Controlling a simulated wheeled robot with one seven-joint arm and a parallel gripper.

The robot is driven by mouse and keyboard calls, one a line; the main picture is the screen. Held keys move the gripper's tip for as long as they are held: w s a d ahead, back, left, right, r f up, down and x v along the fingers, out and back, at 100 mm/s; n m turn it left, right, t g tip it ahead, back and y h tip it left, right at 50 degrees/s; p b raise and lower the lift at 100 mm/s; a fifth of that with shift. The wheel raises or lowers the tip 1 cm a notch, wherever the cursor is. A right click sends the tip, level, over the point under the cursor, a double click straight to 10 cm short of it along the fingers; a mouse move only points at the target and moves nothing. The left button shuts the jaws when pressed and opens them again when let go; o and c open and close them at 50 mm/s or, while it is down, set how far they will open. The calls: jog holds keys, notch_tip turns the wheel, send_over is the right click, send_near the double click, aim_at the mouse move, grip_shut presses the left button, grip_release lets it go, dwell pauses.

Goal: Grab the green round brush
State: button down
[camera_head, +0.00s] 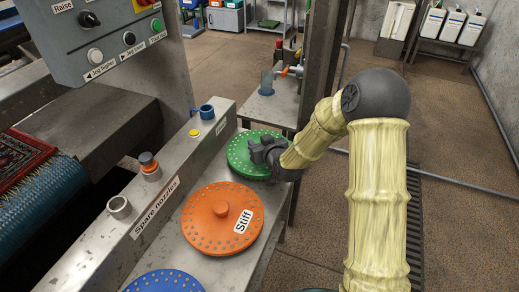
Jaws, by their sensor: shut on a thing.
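The green round brush (243,150) is a flat disc with small dots along its rim. It lies on the metal shelf, at the far end of a row of round brushes. My gripper (262,153) is over the middle of the green brush, shut on it. The grip point itself is hidden by my dark fingers. My arm reaches in from the right.
An orange brush (207,231) labelled "Stiff" lies nearer on the shelf, and a blue brush (165,284) is nearer still. A raised metal ledge (95,246) with spare nozzles runs along the left. A post (319,75) stands just behind my wrist. Open floor lies right.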

notch_tip(320, 180, up, 10)
jog(key=shift+r+p, duration=0.1)
jog(key=shift+p, duration=0.75)
